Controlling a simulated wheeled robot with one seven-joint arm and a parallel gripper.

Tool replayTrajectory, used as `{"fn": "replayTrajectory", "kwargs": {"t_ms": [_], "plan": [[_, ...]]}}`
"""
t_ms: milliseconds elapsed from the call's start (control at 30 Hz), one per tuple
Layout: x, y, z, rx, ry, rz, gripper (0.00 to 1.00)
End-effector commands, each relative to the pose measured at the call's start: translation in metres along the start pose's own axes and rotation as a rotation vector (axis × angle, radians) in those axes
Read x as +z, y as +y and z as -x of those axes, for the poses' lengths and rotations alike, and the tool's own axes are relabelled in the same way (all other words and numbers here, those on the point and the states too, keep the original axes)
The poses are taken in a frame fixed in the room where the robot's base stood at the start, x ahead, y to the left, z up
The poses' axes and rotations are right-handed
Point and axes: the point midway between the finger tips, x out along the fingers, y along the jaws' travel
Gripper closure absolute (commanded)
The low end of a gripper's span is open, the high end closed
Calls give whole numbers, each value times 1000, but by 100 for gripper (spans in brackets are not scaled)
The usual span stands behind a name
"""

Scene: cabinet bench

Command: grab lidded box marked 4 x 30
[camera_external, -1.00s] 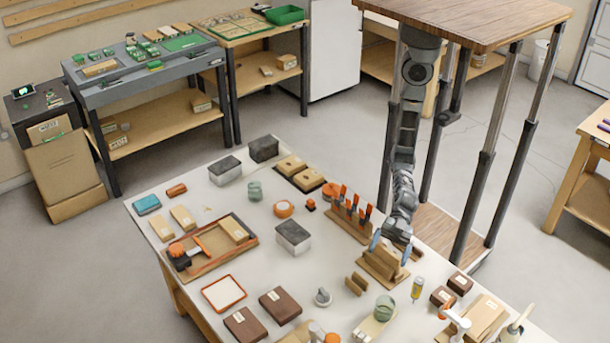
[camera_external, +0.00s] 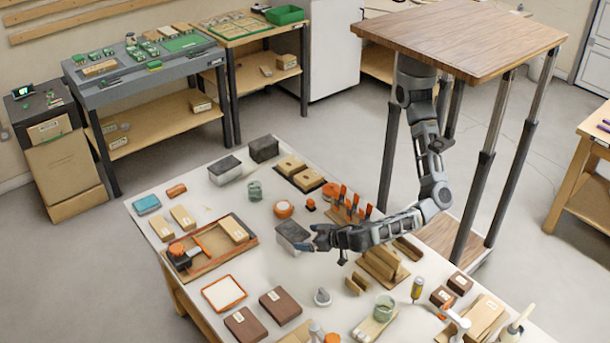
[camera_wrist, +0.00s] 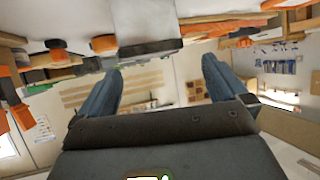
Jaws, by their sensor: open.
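Grey boxes with dark lids stand on the white bench: one (camera_external: 292,232) near the middle, one (camera_external: 225,170) and another (camera_external: 264,149) at the back. No "4 x 30" marking is legible on any of them. My gripper (camera_external: 308,239) reaches in from the right, low over the bench, its fingers at the right side of the middle box. In the wrist view my gripper (camera_wrist: 160,68) is open with nothing between its fingers. A grey box (camera_wrist: 142,38), seen upside down, lies ahead of the fingertips, apart from them.
An orange-handled tool rack (camera_external: 350,208) stands just behind my forearm, and a wooden block stand (camera_external: 382,266) is in front of it. An orange-edged tray (camera_external: 224,293) and brown boxes (camera_external: 280,305) lie toward the front. Bare bench (camera_external: 265,265) shows left of the gripper.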

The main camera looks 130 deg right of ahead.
Motion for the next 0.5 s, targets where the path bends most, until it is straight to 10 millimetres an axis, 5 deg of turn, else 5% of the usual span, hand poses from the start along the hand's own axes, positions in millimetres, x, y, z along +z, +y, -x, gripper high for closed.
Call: {"fn": "replayTrajectory", "kwargs": {"t_ms": [500], "plan": [[-6,14,-42,116,15,-40,0]]}}
